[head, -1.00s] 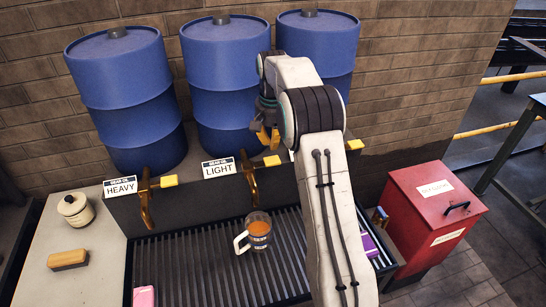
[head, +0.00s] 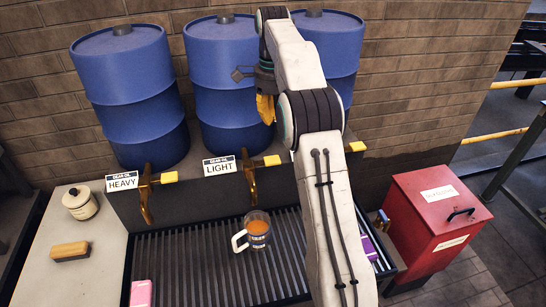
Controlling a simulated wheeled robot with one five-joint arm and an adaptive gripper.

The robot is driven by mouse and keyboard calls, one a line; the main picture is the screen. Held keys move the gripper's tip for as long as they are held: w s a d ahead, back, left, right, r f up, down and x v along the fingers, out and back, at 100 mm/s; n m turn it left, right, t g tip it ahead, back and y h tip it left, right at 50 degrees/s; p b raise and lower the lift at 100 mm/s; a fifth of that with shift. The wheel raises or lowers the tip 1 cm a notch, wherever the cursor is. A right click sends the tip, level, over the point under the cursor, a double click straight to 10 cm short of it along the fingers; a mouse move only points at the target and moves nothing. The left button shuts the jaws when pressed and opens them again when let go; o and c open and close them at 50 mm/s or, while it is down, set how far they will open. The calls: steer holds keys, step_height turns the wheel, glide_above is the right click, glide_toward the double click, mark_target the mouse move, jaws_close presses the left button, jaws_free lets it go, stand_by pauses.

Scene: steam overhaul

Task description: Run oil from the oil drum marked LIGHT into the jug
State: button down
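The blue drum (head: 228,90) in the middle stands behind a sign reading LIGHT (head: 219,166). Its brass tap (head: 251,178) has a yellow lever end (head: 272,160) pointing right. The jug (head: 257,238), clear with a handle on its left, stands upright on the slatted tray (head: 190,265), just in front of and below the LIGHT tap. Orange-brown liquid shows in it. I cannot make out a stream from the tap. My gripper (head: 265,110) hangs in front of the LIGHT drum, above the tap lever and apart from it. Its yellow fingers overlap, so their opening is unclear.
The HEAVY drum (head: 128,95) stands left, a third drum (head: 335,50) right; my arm hides its sign. A red bin (head: 425,220) stands right of the tray. A lidded pot (head: 80,203) and a brush (head: 70,251) rest on the left counter. A pink item (head: 141,293) lies at the tray's front left.

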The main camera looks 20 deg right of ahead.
mark_target(273, 162)
steer(key=shift+f, duration=0.15)
stand_by(0.4)
step_height(273, 162, down, 14)
steer(key=shift+r+b, duration=0.15)
steer(key=shift+b, duration=1)
